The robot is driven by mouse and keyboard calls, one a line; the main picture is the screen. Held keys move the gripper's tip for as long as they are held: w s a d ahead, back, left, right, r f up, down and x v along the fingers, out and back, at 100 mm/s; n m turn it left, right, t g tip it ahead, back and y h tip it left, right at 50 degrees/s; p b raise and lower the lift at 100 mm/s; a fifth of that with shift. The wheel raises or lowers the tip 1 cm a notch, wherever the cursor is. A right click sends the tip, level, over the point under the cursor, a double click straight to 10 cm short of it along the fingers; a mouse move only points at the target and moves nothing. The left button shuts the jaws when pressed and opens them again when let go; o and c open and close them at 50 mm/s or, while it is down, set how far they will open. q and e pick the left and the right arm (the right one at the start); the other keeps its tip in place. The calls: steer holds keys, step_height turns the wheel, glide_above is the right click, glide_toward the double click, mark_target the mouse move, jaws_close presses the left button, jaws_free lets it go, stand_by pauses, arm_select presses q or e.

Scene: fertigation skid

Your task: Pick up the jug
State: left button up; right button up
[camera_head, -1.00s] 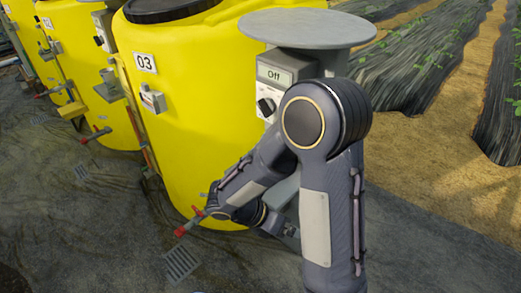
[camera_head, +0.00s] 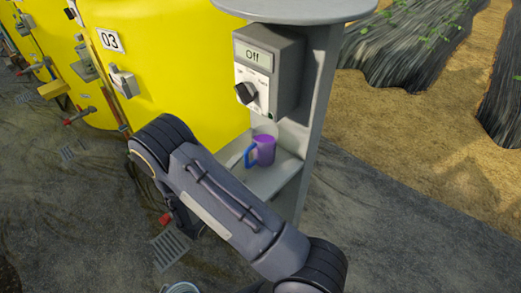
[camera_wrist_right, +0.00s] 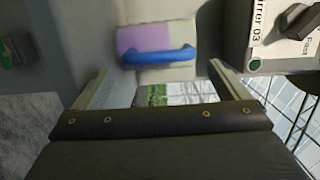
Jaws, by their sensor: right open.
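The jug (camera_head: 264,150) is clear with purple contents and a blue handle (camera_head: 250,156). It stands upright on the grey shelf (camera_head: 268,182) under the control box. The handle faces left, toward my right arm. In the right wrist view the jug (camera_wrist_right: 146,38) is ahead, its blue handle (camera_wrist_right: 158,56) lying across the gap between the fingertips. My right gripper (camera_wrist_right: 158,68) is open and empty, with the handle around or just beyond its tips; contact cannot be told. In the head view my forearm hides most of this gripper. My left gripper is not in view.
The control box (camera_head: 268,75) reading "Off", with a black knob, hangs above the shelf. A grey post (camera_head: 318,110) and round top (camera_head: 295,8) frame the spot. The yellow tank (camera_head: 175,75) stands left, with a floor grate (camera_head: 170,250) below. Open ground lies right.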

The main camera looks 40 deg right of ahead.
mark_target(246, 162)
steer(key=x, duration=0.5)
steer(key=shift+d+p, duration=0.3)
steer(key=shift+d, duration=0.1)
steer(key=c, duration=1.2)
